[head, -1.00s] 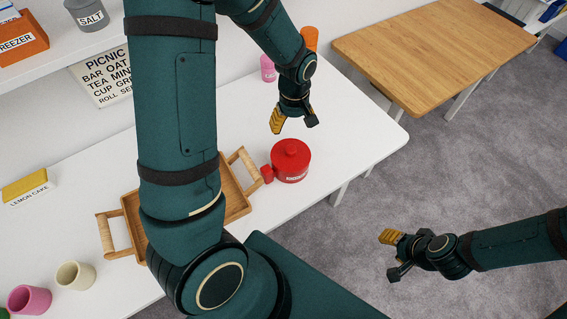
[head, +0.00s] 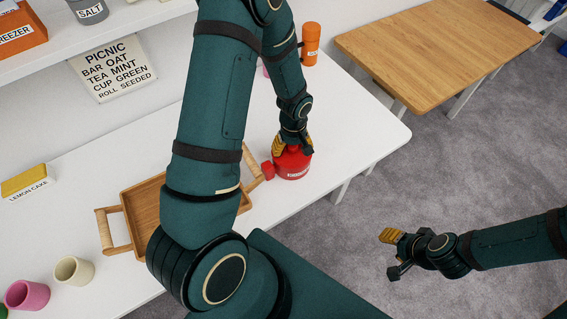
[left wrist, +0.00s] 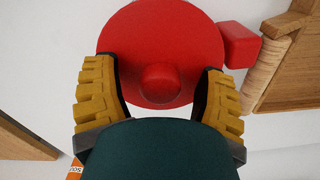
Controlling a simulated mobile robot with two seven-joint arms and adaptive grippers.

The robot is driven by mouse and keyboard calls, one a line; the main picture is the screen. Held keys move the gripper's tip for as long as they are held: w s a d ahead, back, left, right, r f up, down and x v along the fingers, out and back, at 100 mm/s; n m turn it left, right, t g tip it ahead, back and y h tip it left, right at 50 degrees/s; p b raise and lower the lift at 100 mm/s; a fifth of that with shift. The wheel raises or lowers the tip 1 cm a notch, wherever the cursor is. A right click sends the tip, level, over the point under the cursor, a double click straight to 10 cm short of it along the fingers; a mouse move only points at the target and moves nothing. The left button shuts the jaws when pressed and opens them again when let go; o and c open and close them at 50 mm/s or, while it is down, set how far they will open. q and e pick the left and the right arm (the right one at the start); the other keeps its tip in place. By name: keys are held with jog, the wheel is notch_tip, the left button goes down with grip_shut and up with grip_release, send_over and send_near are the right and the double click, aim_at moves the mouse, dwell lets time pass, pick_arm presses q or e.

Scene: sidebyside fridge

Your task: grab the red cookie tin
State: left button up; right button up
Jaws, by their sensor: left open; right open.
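The red cookie tin (head: 292,165) stands upright on the white table, near its right edge. It is round with a lid and a knob, and a small label shows on its side. In the left wrist view the tin's lid (left wrist: 160,35) is seen from above with the round knob between the fingers. My left gripper (head: 293,147) is open, with its yellow fingers on either side of the knob at lid height; I cannot tell whether they touch it. My right gripper (head: 391,254) is open and empty over the grey floor, away from the table.
An orange bottle (head: 311,42) stands at the back. A lemon cake box (head: 27,181), a pink cup (head: 27,295) and a cream cup (head: 74,270) are at left. A wooden table (head: 430,50) stands beyond.

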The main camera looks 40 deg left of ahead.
pick_arm(q)
jog(key=shift+o, duration=0.2)
jog(key=shift+f, duration=0.1)
grip_shut()
